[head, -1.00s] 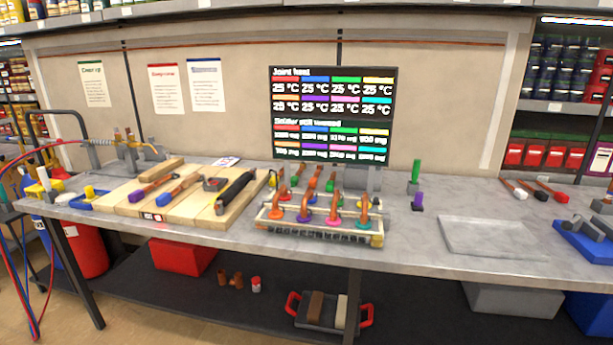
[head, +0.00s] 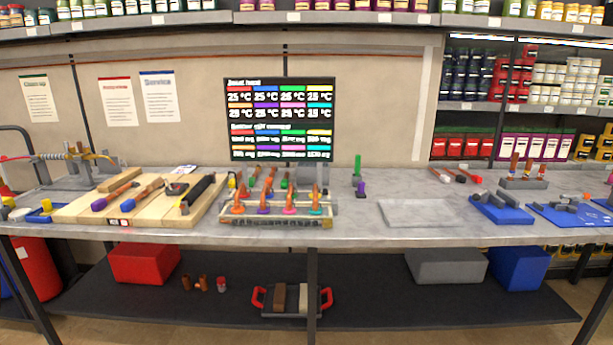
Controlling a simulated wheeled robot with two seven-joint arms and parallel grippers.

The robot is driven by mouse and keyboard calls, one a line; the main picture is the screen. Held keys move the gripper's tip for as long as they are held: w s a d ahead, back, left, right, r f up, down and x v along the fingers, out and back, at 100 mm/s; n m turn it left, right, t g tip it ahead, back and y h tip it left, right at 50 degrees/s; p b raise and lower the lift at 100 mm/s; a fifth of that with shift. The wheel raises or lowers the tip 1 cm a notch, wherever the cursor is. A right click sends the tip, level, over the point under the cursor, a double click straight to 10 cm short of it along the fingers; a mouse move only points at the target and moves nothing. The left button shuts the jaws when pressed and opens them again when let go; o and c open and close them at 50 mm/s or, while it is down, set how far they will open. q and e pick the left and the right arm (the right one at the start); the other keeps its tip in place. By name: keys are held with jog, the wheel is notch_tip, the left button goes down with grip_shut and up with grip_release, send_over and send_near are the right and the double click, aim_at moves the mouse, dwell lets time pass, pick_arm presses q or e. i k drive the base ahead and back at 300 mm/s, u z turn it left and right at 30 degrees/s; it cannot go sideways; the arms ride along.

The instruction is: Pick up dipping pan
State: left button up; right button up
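A dark pan with red handles (head: 268,311) sits on the lower shelf under the bench, near the middle, and looks like the dipping pan. A brown block (head: 279,296) and a cream block (head: 303,298) stand in it side by side. Neither of my grippers is in view, and nothing touches the pan.
A red box (head: 144,263), small copper fittings, a grey bin (head: 445,266) and a blue bin (head: 517,267) share the lower shelf (head: 375,300).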

aim_at(151, 186)
jog(key=u, duration=1.75)
jog(key=i, duration=1.4)
jog(key=z, duration=1.9)
jog(key=k, duration=0.4)
jog(key=u, duration=1.45)
jog(key=i, duration=0.85)
jog(key=z, duration=0.1)
